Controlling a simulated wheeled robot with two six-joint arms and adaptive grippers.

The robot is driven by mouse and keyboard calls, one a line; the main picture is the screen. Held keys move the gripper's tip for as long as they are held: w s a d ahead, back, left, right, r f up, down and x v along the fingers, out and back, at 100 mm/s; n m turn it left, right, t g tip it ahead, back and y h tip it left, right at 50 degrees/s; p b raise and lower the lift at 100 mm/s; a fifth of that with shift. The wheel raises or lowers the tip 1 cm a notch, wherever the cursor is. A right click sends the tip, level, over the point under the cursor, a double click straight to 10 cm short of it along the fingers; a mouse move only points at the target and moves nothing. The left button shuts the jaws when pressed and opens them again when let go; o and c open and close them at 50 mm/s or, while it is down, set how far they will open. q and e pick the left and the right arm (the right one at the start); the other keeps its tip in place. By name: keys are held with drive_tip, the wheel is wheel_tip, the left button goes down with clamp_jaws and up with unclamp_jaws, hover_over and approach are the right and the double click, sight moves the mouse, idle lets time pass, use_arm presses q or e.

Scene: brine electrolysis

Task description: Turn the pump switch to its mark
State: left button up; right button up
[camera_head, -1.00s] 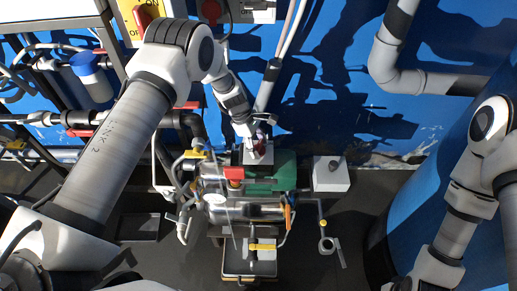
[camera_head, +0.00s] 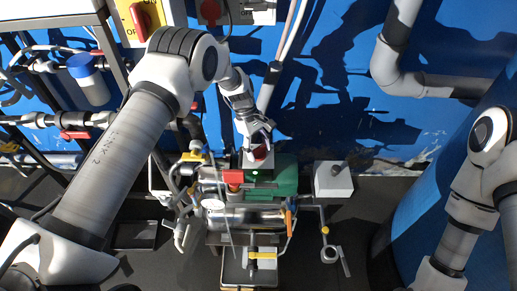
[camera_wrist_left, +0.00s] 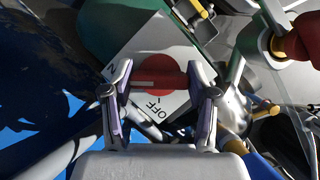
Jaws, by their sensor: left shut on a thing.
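The pump switch is a red knob (camera_head: 260,153) on a pale box on top of the green pump motor (camera_head: 286,178). In the left wrist view, the switch shows as a red disc (camera_wrist_left: 158,66) with a dark red bar across it, on a white plate (camera_wrist_left: 172,102) marked "OFF". Part of another letter shows at the plate's left corner. My left gripper (camera_head: 258,146) is over the switch. In the left wrist view its fingers (camera_wrist_left: 158,85) stand at both ends of the bar, shut on it. My right gripper is out of view.
A grey box with a dark knob (camera_head: 333,180) stands right of the motor. Yellow-handled valves (camera_head: 262,255) and pipes crowd the pump's front and left. A yellow panel with a red switch (camera_head: 143,18) is on the back wall. A blue tank (camera_head: 425,190) stands at right.

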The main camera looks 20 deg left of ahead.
use_arm(q)
drive_tip(key=shift+s, duration=0.1)
drive_tip(key=o, duration=1.2)
drive_tip(key=shift+c, duration=0.2)
drive_tip(key=v, duration=1.2)
drive_tip(key=shift+f, duration=0.1)
